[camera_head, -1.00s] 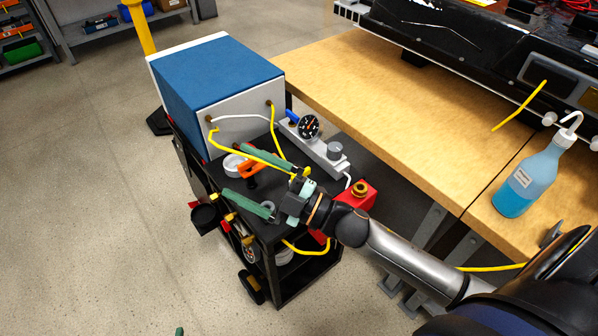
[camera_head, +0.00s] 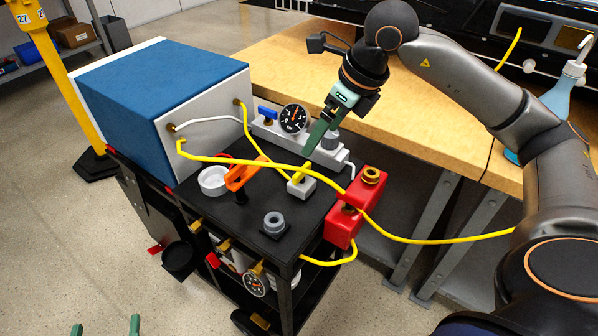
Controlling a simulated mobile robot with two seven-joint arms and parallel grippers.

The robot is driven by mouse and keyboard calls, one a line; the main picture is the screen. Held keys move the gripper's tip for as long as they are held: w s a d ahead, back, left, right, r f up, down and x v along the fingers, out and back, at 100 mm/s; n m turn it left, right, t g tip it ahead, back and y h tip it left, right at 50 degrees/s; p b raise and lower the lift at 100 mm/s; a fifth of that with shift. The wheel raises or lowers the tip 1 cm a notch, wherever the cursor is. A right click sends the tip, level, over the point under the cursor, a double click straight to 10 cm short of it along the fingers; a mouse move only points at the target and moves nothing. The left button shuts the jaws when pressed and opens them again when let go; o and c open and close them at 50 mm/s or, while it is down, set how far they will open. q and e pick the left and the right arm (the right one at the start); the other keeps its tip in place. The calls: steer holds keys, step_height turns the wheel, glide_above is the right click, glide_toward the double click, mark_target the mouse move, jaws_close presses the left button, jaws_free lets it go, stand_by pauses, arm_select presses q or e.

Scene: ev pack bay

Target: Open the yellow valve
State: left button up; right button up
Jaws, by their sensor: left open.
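The yellow valve (camera_head: 301,174) has a short yellow handle on a pale block, on top of the black cart, beside a yellow hose. My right gripper (camera_head: 309,152) comes in from the upper right, pointing down with green fingers just above and behind the yellow handle. Its fingers overlap in this view, so its opening and any contact with the handle cannot be told. My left gripper (camera_head: 106,328) shows only as two green fingertips at the bottom left edge; they are apart with nothing between them.
An orange valve handle (camera_head: 243,173) stands left of the yellow one. A gauge (camera_head: 294,118) with a blue handle (camera_head: 267,113) is behind. A red block (camera_head: 345,214) is to the right. A blue box (camera_head: 155,92) fills the cart's left. Yellow hoses cross the cart. A wooden bench (camera_head: 420,115) stands behind.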

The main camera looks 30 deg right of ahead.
mark_target(302, 169)
steer(key=x, duration=0.3)
steer(key=b+x, duration=0.1)
steer(key=x, duration=0.3)
steer(key=b+x, duration=0.1)
steer(key=x, duration=0.3)
steer(key=shift+d+f, duration=0.15)
steer(key=shift+d, duration=0.25)
arm_select(q)
step_height(302, 169, up, 15)
steer(key=s+d+m+t+h, duration=0.1)
steer(key=m+t+h, duration=0.2)
steer(key=t+h, duration=0.1)
steer(key=shift+s+m+t+h+b, duration=0.3)
steer(key=shift+s+m+t, duration=0.1)
steer(key=shift+t, duration=0.5)
arm_select(e)
steer(key=shift+w+a+f, duration=0.1)
steer(key=shift+w+f, duration=0.1)
steer(key=shift+f, duration=0.35)
steer(key=shift+c, duration=0.2)
steer(key=c, duration=1.2)
